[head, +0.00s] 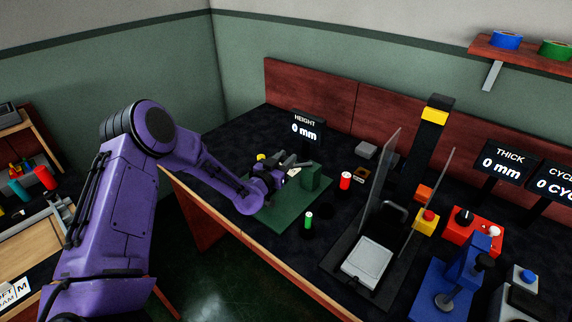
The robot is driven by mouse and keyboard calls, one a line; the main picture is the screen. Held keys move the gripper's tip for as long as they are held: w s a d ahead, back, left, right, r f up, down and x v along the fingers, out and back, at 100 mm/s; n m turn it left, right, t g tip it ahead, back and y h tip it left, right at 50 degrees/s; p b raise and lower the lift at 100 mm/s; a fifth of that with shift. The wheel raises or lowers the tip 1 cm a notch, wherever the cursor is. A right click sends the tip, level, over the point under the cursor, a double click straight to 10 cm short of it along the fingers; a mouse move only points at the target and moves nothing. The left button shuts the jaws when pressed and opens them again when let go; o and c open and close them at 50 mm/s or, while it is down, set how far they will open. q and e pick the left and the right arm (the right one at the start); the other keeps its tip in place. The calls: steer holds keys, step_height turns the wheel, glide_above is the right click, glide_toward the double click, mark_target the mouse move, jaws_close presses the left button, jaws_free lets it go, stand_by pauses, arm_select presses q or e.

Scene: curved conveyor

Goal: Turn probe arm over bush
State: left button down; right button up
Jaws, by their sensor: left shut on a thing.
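The height gauge stands on a dark green base plate (285,214), with an upright green block (312,177) on it. A small grey probe arm (291,163) shows over the plate, just beside and behind my left gripper. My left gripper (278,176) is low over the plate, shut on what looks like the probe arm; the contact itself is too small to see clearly. I cannot make out a bush under the probe arm, as my gripper and wrist cover that part. My right gripper is not in view.
A height display (304,129) reads 0 mm behind the gauge. A red cylinder (345,181) and a green cylinder (308,220) stand to its right and front. Farther right are a press with clear guards (383,185), a red control box (470,235) and a blue thickness gauge (440,290).

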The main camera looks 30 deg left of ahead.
arm_select(q)
steer(key=shift+w+a+r+h, duration=0.2)
steer(key=shift+w+r+h, duration=0.1)
steer(key=shift+r, duration=0.05)
steer(key=c, duration=0.9)
jaws_free()
steer(key=shift+s+d, duration=0.1)
steer(key=shift+s, duration=0.05)
steer(key=shift+s+f, duration=0.15)
steer(key=s+b, duration=0.1)
steer(key=s, duration=0.9)
steer(key=shift+a+b, duration=0.3)
steer(key=shift+b, duration=0.1)
steer(key=shift+s, duration=0.1)
